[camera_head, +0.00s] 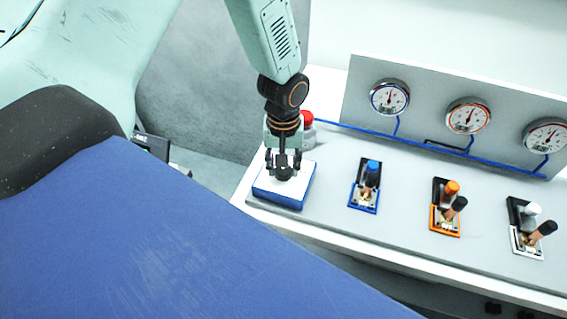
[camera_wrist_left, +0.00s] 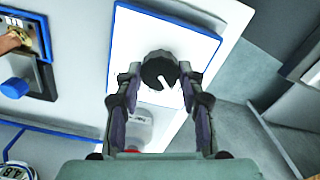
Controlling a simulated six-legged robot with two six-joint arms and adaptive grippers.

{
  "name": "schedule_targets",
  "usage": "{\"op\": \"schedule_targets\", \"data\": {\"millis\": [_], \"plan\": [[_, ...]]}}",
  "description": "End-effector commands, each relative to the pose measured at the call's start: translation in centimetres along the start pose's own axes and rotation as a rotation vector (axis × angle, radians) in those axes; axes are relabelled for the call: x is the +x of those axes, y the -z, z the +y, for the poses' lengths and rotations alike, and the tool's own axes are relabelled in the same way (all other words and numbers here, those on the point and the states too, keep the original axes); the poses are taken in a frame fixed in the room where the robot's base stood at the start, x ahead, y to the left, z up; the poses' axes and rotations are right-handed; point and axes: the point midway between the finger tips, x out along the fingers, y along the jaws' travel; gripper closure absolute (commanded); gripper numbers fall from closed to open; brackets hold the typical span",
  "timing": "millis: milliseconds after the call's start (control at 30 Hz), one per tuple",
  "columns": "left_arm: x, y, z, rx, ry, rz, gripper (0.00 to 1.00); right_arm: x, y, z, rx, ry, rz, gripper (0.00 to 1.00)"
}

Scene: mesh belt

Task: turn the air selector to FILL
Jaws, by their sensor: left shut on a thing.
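The air selector is a black round knob (camera_head: 285,174) on a white plate with blue sides (camera_head: 277,197), at the left end of the grey panel. In the left wrist view the knob (camera_wrist_left: 159,68) carries a white pointer mark, slanting to the lower right of that picture. No lettering is readable on the plate (camera_wrist_left: 200,40). My left gripper (camera_head: 284,163) comes down from above and is shut on the knob, one finger on each side; it also shows in the left wrist view (camera_wrist_left: 159,80). My right gripper is not in view.
A red-capped container (camera_head: 307,122) stands just behind my left gripper. To the right are a blue valve (camera_head: 366,186), an orange valve (camera_head: 447,205) and a white valve (camera_head: 529,228). Three gauges, including the left gauge (camera_head: 389,97), line the upright back board.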

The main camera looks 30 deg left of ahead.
Motion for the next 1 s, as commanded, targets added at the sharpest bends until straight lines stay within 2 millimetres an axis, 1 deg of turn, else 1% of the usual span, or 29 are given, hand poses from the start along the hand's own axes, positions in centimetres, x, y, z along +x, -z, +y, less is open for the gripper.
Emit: {"op": "schedule_targets", "data": {"millis": [33,233,267,500,833,933,1000], "plan": [[-0.3,0.4,0.2,-0.002,-0.006,0.011,0.93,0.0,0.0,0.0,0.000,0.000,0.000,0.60],[-0.3,0.4,0.2,-0.001,-0.006,0.010,0.93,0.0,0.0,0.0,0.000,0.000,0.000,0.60],[-0.3,0.4,0.2,-0.001,-0.006,0.010,0.59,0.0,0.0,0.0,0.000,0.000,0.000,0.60],[-0.1,0.2,0.1,-0.001,-0.003,0.005,0.38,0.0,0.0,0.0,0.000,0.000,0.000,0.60],[-0.2,0.1,0.1,0.000,-0.002,0.002,0.38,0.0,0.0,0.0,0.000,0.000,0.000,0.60],[-1.1,0.1,0.1,0.000,-0.002,0.003,0.38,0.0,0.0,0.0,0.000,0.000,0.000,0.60],[-2.1,0.1,0.1,0.000,-0.003,0.004,0.38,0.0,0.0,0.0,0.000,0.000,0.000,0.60]]}}
